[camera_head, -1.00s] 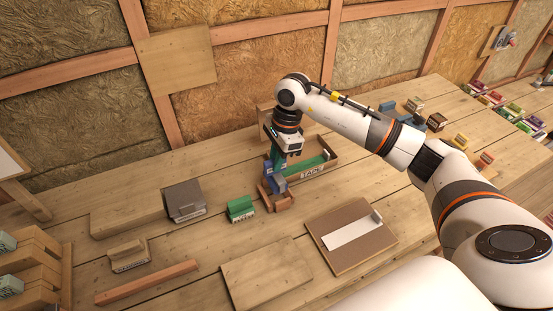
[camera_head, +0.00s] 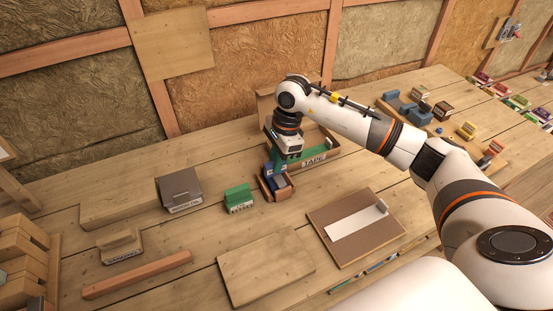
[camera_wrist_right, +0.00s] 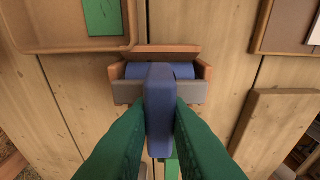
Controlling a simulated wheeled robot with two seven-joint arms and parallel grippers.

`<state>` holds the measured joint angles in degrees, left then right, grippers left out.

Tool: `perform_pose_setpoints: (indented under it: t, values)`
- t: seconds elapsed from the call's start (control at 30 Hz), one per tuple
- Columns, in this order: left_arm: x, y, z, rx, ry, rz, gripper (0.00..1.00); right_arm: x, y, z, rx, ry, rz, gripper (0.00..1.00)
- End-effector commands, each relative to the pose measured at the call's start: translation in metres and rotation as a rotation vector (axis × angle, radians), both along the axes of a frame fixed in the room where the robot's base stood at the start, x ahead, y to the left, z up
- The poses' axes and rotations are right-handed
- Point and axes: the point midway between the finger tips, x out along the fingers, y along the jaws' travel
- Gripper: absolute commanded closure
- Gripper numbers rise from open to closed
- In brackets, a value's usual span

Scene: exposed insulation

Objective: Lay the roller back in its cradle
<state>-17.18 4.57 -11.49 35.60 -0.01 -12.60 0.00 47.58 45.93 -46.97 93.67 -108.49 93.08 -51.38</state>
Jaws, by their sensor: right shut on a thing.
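The blue roller (camera_wrist_right: 184,70) has a thick blue handle (camera_wrist_right: 160,105). My right gripper (camera_wrist_right: 160,112) is shut on this handle, with a green finger on each side. In the head view my right gripper (camera_head: 275,165) points down at the cradle. The cradle (camera_head: 266,191) is a small brown wooden holder on the bench; in the wrist view its walls (camera_wrist_right: 168,51) surround the roller's barrel, which lies level between the end walls. Whether the barrel rests on the cradle's bottom is hidden. My left gripper is not in view.
The tape box (camera_head: 318,160) stands close behind and right of the cradle. A green block (camera_head: 239,197) stands to its left, beyond it a grey box (camera_head: 180,188). A brown board with a white strip (camera_head: 357,234) lies front right. A bare wooden board (camera_head: 265,268) lies in front.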

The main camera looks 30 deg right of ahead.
Motion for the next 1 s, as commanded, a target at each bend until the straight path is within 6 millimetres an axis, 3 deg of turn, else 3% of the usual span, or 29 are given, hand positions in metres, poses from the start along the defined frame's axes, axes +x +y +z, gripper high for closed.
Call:
perform_pose_setpoints:
  t: [0.17,0.2,0.33,0.67,0.83,1.0]
  values:
    - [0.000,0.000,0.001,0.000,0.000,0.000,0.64,0.000,0.000,0.001,0.000,-0.001,0.000,1.00]
    - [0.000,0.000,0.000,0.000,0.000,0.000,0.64,0.000,0.000,0.001,0.000,-0.001,0.000,0.77]
    - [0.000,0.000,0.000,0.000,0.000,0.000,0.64,0.000,0.000,0.001,0.000,-0.001,0.000,0.58]
    - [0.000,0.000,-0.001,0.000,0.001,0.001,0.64,0.000,-0.001,0.003,-0.001,-0.001,0.000,0.58]
    - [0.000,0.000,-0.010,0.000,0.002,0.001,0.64,0.001,-0.006,0.025,-0.002,-0.005,0.000,0.58]
    - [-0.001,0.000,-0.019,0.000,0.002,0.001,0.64,0.001,-0.014,0.062,0.000,-0.007,0.000,0.58]
